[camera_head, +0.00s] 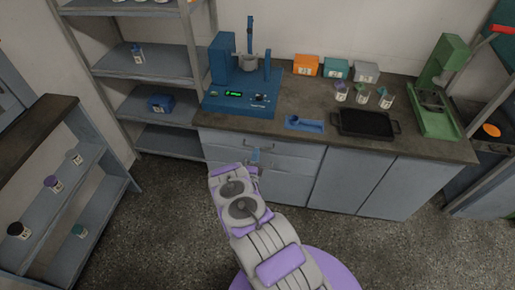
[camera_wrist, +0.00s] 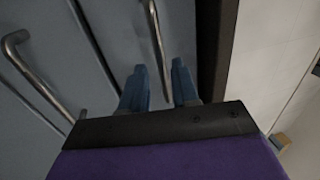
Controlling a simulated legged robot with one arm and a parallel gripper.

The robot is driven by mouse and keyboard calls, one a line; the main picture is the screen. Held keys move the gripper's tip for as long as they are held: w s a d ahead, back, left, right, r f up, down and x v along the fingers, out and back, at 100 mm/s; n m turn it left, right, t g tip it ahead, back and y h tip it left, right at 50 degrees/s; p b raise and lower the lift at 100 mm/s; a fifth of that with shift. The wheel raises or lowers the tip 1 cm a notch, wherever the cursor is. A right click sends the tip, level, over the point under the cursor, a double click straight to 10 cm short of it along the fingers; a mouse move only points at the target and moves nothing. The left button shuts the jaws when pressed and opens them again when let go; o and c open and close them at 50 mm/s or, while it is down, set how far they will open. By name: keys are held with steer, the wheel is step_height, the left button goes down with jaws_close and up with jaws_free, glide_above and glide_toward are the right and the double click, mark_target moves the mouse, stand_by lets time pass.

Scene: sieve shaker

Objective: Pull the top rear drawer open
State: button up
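The top drawer (camera_head: 293,150) is a grey-blue front just under the dark countertop, in the cabinet's left section. It looks closed in the head view. In the wrist view its front (camera_wrist: 115,30) carries a metal bar handle (camera_wrist: 156,35). My gripper (camera_head: 254,157) is at this drawer front. In the wrist view my gripper (camera_wrist: 160,75) has two blue fingers spread apart, one on each side of the handle. A gap shows between the fingers and the bar.
A lower drawer's handle (camera_wrist: 35,75) lies to the left in the wrist view. The dark countertop edge (camera_wrist: 212,45) runs close beside the right finger. On the countertop (camera_head: 415,143) stand a blue sieve shaker (camera_head: 222,60), a black tray (camera_head: 365,123) and a green machine (camera_head: 435,110).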

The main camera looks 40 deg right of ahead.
steer(key=shift+b+x, duration=0.3)
steer(key=shift+x, duration=1.8)
jaws_close()
steer(key=shift+s, duration=0.1)
